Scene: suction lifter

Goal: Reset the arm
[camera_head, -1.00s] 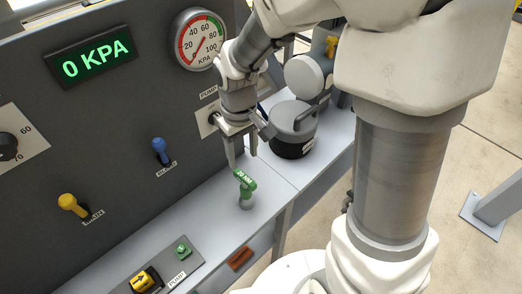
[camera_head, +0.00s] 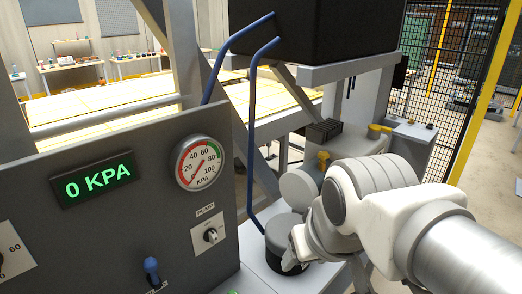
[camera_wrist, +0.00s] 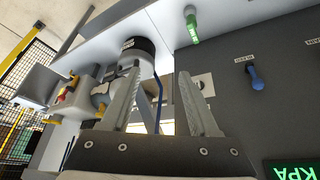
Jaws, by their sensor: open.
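My gripper (camera_wrist: 162,100) is open and empty in the wrist view, its two fingers spread apart. The grey control panel (camera_head: 110,225) carries a display reading 0 KPA (camera_head: 98,186), a round gauge (camera_head: 201,162), a pump knob (camera_head: 210,235) and a blue lever (camera_head: 151,268). The blue lever also shows in the wrist view (camera_wrist: 255,77).
A dark round pump canister (camera_head: 281,238) stands on the bench beside the panel, close to my arm. Blue hoses (camera_head: 251,130) run up to a big dark box (camera_head: 330,30) on a grey frame. A mesh fence (camera_head: 440,75) with yellow posts is at the right.

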